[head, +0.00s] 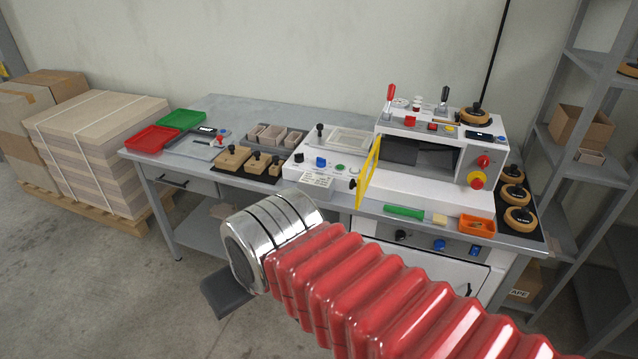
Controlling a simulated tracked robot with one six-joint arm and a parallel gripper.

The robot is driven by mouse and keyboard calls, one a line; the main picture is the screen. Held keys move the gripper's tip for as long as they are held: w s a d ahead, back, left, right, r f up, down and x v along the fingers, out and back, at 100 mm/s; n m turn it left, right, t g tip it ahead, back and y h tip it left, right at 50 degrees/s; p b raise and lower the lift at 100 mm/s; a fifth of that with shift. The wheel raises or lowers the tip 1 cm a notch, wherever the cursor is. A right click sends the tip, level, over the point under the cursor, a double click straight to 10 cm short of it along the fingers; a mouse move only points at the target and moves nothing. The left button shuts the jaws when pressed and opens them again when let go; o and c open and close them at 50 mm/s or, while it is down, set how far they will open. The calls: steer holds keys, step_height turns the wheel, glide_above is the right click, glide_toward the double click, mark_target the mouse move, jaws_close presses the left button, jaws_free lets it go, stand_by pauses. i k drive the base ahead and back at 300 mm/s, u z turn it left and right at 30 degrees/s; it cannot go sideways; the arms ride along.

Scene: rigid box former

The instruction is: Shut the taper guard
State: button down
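The taper guard is a yellow-framed panel (369,172) at the left side of the white machine's (428,122) dark opening (418,152). It stands open, swung out toward the front and seen nearly edge-on, so the opening is uncovered. My gripper (226,293) is low at the left of centre, in front of the bench and well apart from the guard. Only a dark grey part of it shows below my chrome wrist. The wrist and red-sleeved arm hide the rest, so its fingers cannot be made out.
Levers, a red knob (477,180) and tape rolls (515,196) crowd the machine. A green-handled tool (404,212) and an orange tray (477,225) lie at the bench's front edge. Wooden blocks (233,158) sit left. Shelving (580,150) bounds the right; floor is clear at lower left.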

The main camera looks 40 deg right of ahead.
mark_target(362, 185)
steer(key=u, duration=0.15)
steer(key=i, duration=1.4)
steer(key=z, duration=0.9)
steer(key=i, duration=0.6)
steer(key=z, duration=0.4)
